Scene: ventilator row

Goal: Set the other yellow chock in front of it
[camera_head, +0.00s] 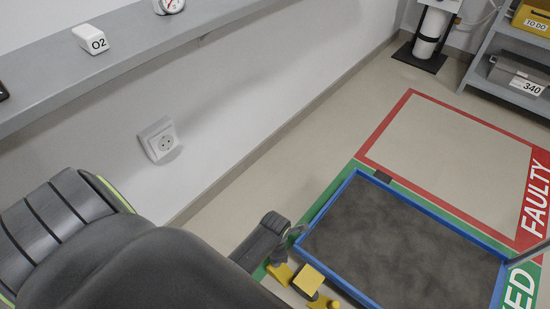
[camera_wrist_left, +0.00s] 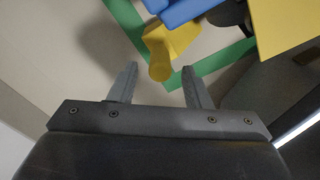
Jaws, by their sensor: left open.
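A yellow chock (camera_head: 283,273) lies on the floor by the near left corner of a blue-rimmed dark platform (camera_head: 400,238). In the left wrist view the chock (camera_wrist_left: 172,38) has a rounded knob that points at my left gripper (camera_wrist_left: 160,72). The gripper is open and empty, with the knob at the gap between its fingertips. In the head view my left gripper (camera_head: 288,234) is just above the chock. A second yellow piece (camera_head: 325,303) shows at the bottom edge, partly cut off. A dark wheel (camera_wrist_left: 230,14) is partly hidden. My right gripper is not in view.
Green floor tape (camera_head: 336,192) runs beside the platform, with a red FAULTY zone (camera_head: 450,150) beyond. A wall with a socket (camera_head: 160,140) and grey ledge (camera_head: 120,50) lies left.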

